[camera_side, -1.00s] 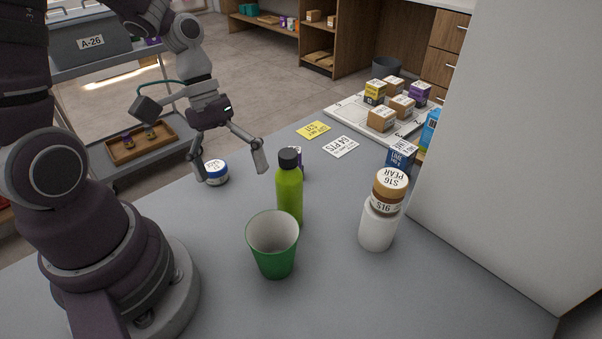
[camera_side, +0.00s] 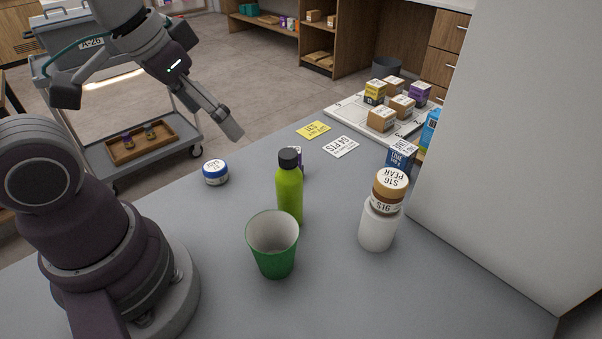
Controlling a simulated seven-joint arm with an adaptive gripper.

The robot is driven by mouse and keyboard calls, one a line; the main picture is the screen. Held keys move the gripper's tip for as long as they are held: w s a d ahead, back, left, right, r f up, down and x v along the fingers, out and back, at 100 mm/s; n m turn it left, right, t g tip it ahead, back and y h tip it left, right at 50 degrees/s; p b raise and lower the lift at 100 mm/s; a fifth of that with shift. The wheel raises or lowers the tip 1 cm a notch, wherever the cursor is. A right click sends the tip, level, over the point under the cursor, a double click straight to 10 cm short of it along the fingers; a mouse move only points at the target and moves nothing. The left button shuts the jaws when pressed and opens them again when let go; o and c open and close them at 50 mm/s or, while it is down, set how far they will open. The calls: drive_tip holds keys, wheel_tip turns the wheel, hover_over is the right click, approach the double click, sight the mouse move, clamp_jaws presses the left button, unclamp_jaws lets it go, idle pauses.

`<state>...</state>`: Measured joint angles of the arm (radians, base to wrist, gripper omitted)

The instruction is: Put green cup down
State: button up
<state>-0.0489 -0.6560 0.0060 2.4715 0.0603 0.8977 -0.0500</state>
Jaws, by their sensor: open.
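The green cup (camera_side: 274,263) stands upright on the grey counter, its pale inside showing from above. It is close in front of a lime-green bottle with a black cap (camera_side: 289,190). My gripper (camera_side: 236,133) is up and behind the cup, well apart from it, near the counter's far left edge. It is seen from the side, open, with nothing held. One finger shows clearly; the other is hidden or overlapped.
A blue-lidded jar (camera_side: 215,172) is left of the bottle. A white jar (camera_side: 376,229) with a brown-lidded jar (camera_side: 389,188) on top stands right. A tray of small boxes (camera_side: 352,113) is at the back. A pale wall (camera_side: 500,150) bounds the right. The front counter is clear.

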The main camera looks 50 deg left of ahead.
wheel_tip(320, 180, down, 7)
drive_tip(key=w+n+g+h, duration=0.1)
drive_tip(key=n+g+h, duration=0.2)
drive_tip(key=n+g, duration=0.15)
drive_tip(key=n+t+h, duration=0.3)
drive_tip(key=n+h, duration=0.9)
drive_tip(key=n, duration=0.2)
approach(293, 248)
drive_tip(key=a+f, duration=0.1)
drive_tip(key=s+a+f, duration=0.1)
drive_tip(key=shift+f, duration=0.3)
drive_tip(key=n, duration=0.1)
drive_tip(key=t+h, duration=0.1)
drive_tip(key=n+t, duration=0.1)
drive_tip(key=shift+s+d+n+t, duration=0.25)
drive_tip(key=shift+d+n, duration=0.1)
drive_tip(key=shift+w+d+n+t, duration=0.1)
drive_tip(key=shift+d+n+t, duration=0.2)
drive_tip(key=shift+t, duration=0.1)
drive_tip(key=shift+h, duration=0.3)
drive_tip(key=x, duration=0.9)
drive_tip(key=shift+w+d+f, duration=0.15)
drive_tip(key=shift+d+f, duration=0.2)
drive_tip(key=shift+f, duration=0.05)
drive_tip(key=c, duration=0.6)
drive_tip(key=shift+c, duration=0.4)
